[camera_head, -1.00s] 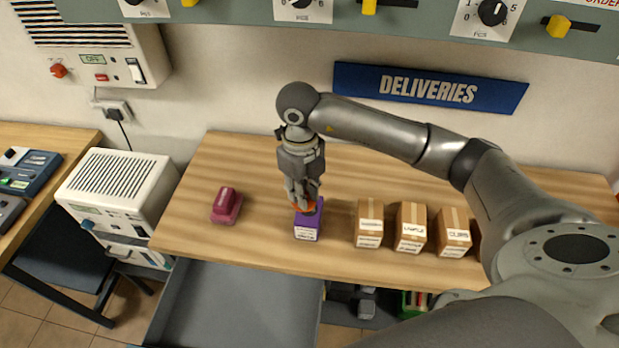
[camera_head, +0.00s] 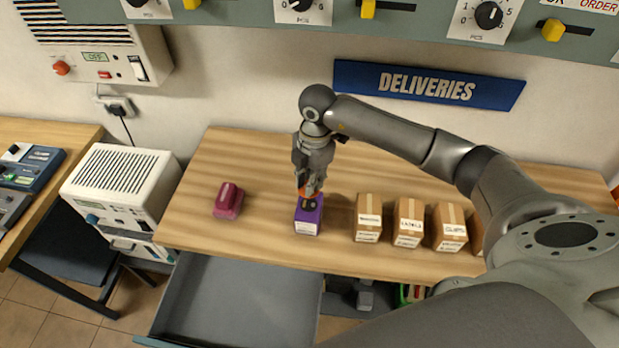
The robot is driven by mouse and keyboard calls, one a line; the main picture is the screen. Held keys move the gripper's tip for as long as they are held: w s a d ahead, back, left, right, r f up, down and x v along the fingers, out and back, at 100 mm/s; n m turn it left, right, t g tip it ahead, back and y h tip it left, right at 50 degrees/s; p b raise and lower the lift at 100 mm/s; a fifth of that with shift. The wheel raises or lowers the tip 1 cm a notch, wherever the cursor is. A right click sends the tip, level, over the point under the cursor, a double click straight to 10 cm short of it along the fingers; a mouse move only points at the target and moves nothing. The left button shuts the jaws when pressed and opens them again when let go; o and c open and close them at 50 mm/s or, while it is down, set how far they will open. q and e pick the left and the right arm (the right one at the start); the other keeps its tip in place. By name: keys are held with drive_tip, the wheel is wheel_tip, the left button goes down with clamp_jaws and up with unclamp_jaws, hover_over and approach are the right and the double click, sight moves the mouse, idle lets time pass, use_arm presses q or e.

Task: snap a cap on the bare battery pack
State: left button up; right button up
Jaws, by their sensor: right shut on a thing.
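My right gripper (camera_head: 309,195) points down over the purple box (camera_head: 307,222) with a white front label, on the wooden bench. I cannot tell whether this piece still touches the box. Something dark shows at the box's top. A maroon block-shaped thing (camera_head: 228,201) with a raised upper part sits on the bench to the left, apart from the gripper. I cannot tell for sure which thing is the bare battery pack. My left gripper is not in view.
Several taped cardboard boxes (camera_head: 368,218) stand right of the purple box. A grey drawer (camera_head: 245,300) is open below the bench's (camera_head: 250,165) front edge. A white device (camera_head: 118,190) stands at left. The bench between the maroon thing and the purple box is clear.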

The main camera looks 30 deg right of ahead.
drive_tip(key=shift+f+b, duration=2.1)
drive_tip(key=shift+f, duration=1)
drive_tip(key=shift+f, duration=0.1)
drive_tip(key=o, duration=0.8)
drive_tip(key=shift+o, duration=0.2)
drive_tip(key=o, duration=0.5)
